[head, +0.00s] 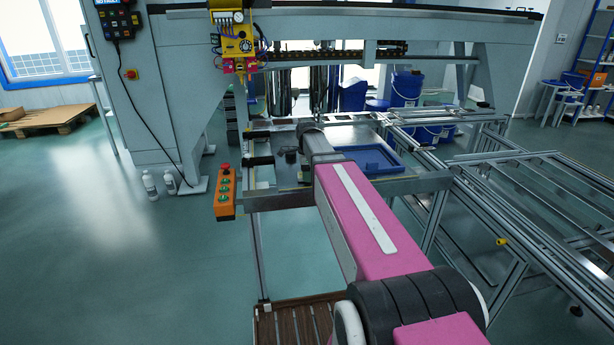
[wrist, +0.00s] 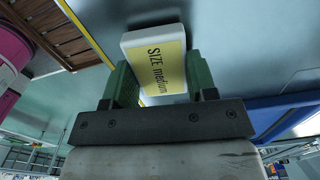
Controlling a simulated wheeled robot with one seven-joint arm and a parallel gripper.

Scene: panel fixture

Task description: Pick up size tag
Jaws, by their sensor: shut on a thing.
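The size tag (wrist: 153,52) is a pale block with a yellow face reading "SIZE medium" in the wrist view. It sits between the green fingers of my gripper (wrist: 160,80), which is shut on it. The tag's far end sticks out past the fingertips. In the head view my gripper (head: 288,152) is a small dark shape over the metal worktable (head: 345,135), left of the blue tray (head: 372,160). I cannot make out the tag in the head view; my arm and the small scale hide it.
The blue tray's edge also shows at the right of the wrist view (wrist: 285,115). An orange button box (head: 225,193) hangs at the table's left front. Metal rail frames (head: 500,190) stand to the right. The floor at left is mostly clear, with white bottles (head: 150,185) by the machine.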

